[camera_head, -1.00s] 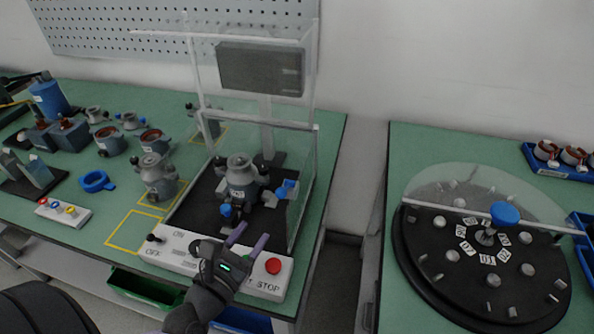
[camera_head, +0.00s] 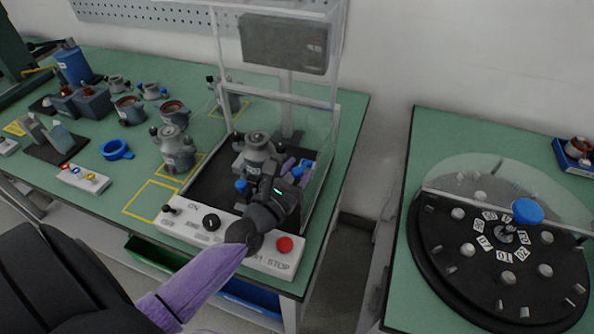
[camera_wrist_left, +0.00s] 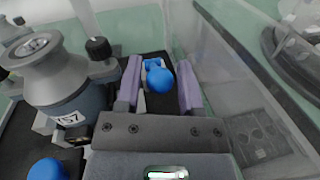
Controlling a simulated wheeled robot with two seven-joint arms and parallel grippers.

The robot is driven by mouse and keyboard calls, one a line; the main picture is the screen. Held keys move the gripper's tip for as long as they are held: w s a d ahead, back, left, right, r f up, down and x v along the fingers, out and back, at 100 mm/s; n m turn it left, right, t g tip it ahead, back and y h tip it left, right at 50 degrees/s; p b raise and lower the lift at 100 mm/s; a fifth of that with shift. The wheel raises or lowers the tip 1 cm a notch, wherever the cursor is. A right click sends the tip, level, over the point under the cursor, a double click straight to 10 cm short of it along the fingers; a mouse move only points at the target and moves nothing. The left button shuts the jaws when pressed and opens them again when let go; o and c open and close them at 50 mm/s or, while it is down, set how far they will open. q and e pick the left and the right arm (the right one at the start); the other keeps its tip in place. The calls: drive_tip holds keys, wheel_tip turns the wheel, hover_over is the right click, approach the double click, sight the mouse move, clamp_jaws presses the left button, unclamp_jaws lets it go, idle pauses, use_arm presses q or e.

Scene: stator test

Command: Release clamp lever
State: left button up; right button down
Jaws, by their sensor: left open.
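A grey stator (camera_head: 258,150) sits in the test fixture on the black base; in the left wrist view the stator (camera_wrist_left: 62,85) carries a label. The blue clamp lever (camera_wrist_left: 158,78) has a round knob. My left gripper (camera_wrist_left: 150,85) is open, with its purple fingers on either side of that knob; I cannot tell if they touch it. In the head view my left gripper (camera_head: 292,172) reaches inside the clear enclosure and partly hides the clamp lever (camera_head: 303,169). A second blue knob (camera_wrist_left: 47,170) lies at the lower left of the wrist view. My right gripper is not in view.
Clear walls (camera_wrist_left: 240,70) rise just right of my left gripper. The white control panel (camera_head: 225,232) with a red stop button (camera_head: 284,244) lies below my forearm. Other stators (camera_head: 175,150) stand to the left. A round black turntable (camera_head: 440,270) stands on the right table.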

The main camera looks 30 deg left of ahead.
use_arm(q)
clamp_jaws()
idle(1.4)
